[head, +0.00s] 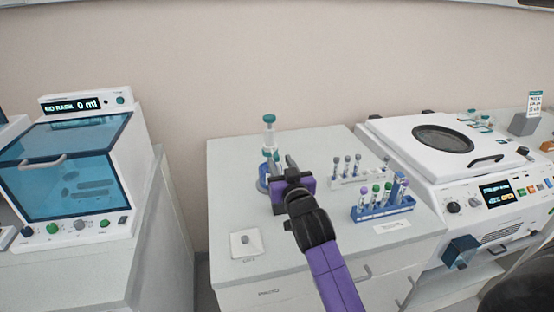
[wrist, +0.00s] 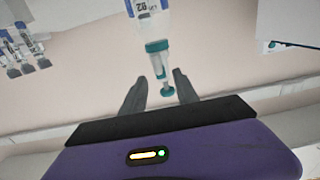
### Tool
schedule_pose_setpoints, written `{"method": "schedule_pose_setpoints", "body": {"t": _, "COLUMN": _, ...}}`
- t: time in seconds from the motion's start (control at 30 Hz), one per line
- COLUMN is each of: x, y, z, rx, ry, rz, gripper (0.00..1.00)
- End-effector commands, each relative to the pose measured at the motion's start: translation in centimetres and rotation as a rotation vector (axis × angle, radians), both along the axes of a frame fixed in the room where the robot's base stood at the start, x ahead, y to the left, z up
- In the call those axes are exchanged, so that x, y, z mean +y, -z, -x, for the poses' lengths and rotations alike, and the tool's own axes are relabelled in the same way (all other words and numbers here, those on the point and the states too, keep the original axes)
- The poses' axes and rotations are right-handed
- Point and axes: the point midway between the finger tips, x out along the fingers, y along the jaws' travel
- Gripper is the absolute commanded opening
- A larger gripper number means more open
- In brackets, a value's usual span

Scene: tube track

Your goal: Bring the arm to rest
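My arm, purple and black, reaches over the white counter (head: 228,200) in the head view. My gripper (head: 282,160) is close in front of an upright dispenser-like device with a teal cap (head: 269,118) and a blue base (head: 262,184). In the wrist view the two dark fingers of my gripper (wrist: 161,90) stand apart. A teal-ended tube (wrist: 158,62) shows between and beyond them. I see no contact between the fingers and the tube. Part of the device is hidden behind my gripper in the head view.
A blue rack (head: 384,213) with capped tubes and a pale rack (head: 358,181) stand right of my arm. A small white plate (head: 246,244) lies at front left. A centrifuge-like machine (head: 440,150) stands right, a blue-windowed cabinet (head: 75,165) left. A gap separates the counters.

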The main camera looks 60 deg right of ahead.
Motion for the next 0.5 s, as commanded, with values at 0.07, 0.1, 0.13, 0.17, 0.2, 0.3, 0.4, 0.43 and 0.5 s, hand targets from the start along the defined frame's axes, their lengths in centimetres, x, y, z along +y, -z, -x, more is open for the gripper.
{"method": "schedule_pose_setpoints", "body": {"t": 0.07, "x": 0.53, "y": 0.07, "z": 0.46, "rx": 0.0, "ry": 0.0, "rz": 0.0, "gripper": 0.36}}
{"method": "schedule_pose_setpoints", "body": {"t": 0.1, "x": 0.67, "y": 0.03, "z": 0.6, "rx": 0.001, "ry": 0.0, "rz": 0.001, "gripper": 0.36}}
{"method": "schedule_pose_setpoints", "body": {"t": 0.13, "x": 0.74, "y": 0.01, "z": 0.67, "rx": 0.001, "ry": 0.0, "rz": 0.001, "gripper": 0.36}}
{"method": "schedule_pose_setpoints", "body": {"t": 0.17, "x": 0.79, "y": -0.01, "z": 0.71, "rx": 0.001, "ry": 0.0, "rz": 0.001, "gripper": 0.36}}
{"method": "schedule_pose_setpoints", "body": {"t": 0.2, "x": 0.82, "y": -0.03, "z": 0.73, "rx": 0.0, "ry": 0.0, "rz": 0.0, "gripper": 0.36}}
{"method": "schedule_pose_setpoints", "body": {"t": 0.3, "x": 0.82, "y": -0.06, "z": 0.73, "rx": 0.0, "ry": 0.0, "rz": 0.0, "gripper": 0.36}}
{"method": "schedule_pose_setpoints", "body": {"t": 0.4, "x": 0.81, "y": -0.05, "z": 0.73, "rx": 0.0, "ry": 0.0, "rz": 0.0, "gripper": 0.36}}
{"method": "schedule_pose_setpoints", "body": {"t": 0.43, "x": 0.82, "y": -0.05, "z": 0.72, "rx": 0.0, "ry": 0.0, "rz": 0.0, "gripper": 0.36}}
{"method": "schedule_pose_setpoints", "body": {"t": 0.5, "x": 0.81, "y": -0.05, "z": 0.71, "rx": 0.0, "ry": 0.0, "rz": 0.0, "gripper": 0.36}}
